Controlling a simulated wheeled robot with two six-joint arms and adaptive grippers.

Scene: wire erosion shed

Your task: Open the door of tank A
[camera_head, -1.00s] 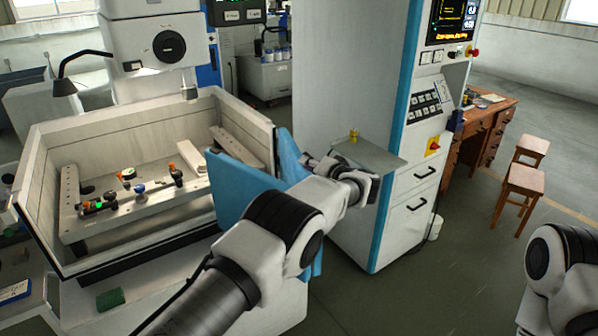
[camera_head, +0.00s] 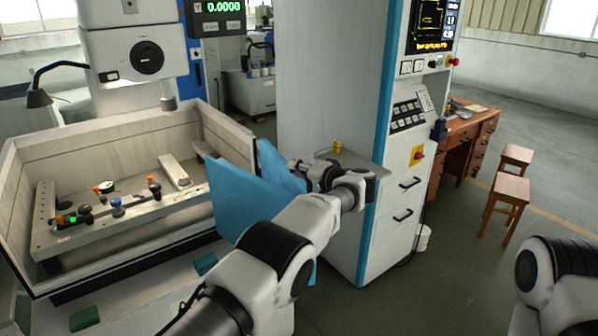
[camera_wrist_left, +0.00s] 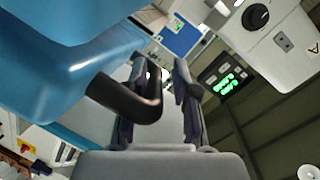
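The tank (camera_head: 100,151) is an open white box with dark edges at the left of the head view; I see no letter on it. Its blue door (camera_head: 238,195) stands swung outward at the tank's right front, and the open front shows the inside. The door also fills the upper left of the wrist view (camera_wrist_left: 60,65). A black curved handle (camera_wrist_left: 135,103) juts from the door. My left gripper (camera_wrist_left: 160,95) is at the handle, its fingers apart, the handle's end by the left finger; contact is unclear. In the head view it is beyond the door (camera_head: 312,172). My right gripper is out of view.
A worktable with fixtures (camera_head: 140,215) lies inside the tank. A tall white and blue control cabinet (camera_head: 330,80) stands close right of the door, with a small grey shelf (camera_head: 358,160). Wooden stools (camera_head: 508,190) and a desk (camera_head: 465,135) are farther right; floor there is clear.

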